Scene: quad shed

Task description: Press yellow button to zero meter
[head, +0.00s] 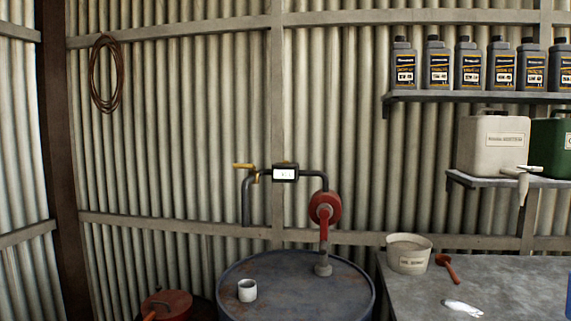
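The meter (285,173) is a small dark box with a white display, set in the pipe above the drum. The display's reading is too small to tell. A small yellowish spot shows on the meter's top edge; I cannot tell for sure whether it is the yellow button. A yellow lever (243,166) sticks out to the left at the top of the dark spout (247,200). A red pump (325,208) stands to the right of the meter, joined to it by a bent pipe. Neither of my grippers is in view.
A blue drum (340,298) stands below, with a white cup (247,291) on its top. A grey bench (520,285) at right holds a bucket (408,255) and a red scoop (447,267). A shelf (480,97) of bottles hangs above. Space before the meter looks clear.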

